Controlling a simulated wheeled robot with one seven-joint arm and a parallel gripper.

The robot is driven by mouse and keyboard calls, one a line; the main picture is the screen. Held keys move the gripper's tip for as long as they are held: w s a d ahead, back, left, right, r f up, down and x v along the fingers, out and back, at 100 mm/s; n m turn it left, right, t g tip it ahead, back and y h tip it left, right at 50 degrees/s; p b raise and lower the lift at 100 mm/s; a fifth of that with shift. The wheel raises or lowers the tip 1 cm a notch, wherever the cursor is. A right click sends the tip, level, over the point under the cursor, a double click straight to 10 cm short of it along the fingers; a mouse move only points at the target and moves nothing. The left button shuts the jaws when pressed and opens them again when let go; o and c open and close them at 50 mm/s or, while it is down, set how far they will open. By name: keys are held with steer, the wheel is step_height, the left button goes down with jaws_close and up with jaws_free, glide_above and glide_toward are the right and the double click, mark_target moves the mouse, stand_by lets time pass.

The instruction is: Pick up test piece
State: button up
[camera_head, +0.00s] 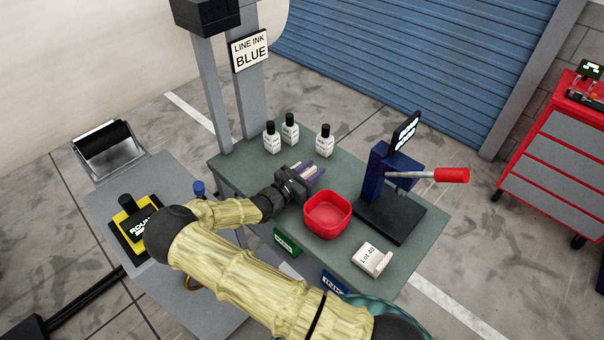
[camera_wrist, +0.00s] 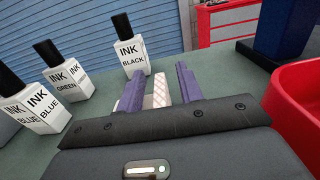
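A small pale piece with a diamond pattern, seemingly the test piece (camera_wrist: 162,92), lies between the two purple fingers of my gripper (camera_wrist: 160,88). In the wrist view a gap of green shows between the left finger and the piece, and the right finger is close to it. The fingers are apart and do not look closed on it. In the head view my gripper (camera_head: 307,172) is low over the green table, left of and behind the red bowl. The pale piece (camera_head: 310,169) shows there only as a small light strip, and its lower part is hidden.
Black-capped ink bottles labelled blue (camera_wrist: 38,108), green (camera_wrist: 70,80) and black (camera_wrist: 131,55) stand beyond my gripper. The red bowl (camera_head: 328,222) is close on the right. A blue lever press (camera_head: 381,175) and a Lot 40 block (camera_head: 370,258) stand on the green table (camera_head: 235,165).

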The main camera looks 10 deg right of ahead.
jaws_close()
stand_by(0.3)
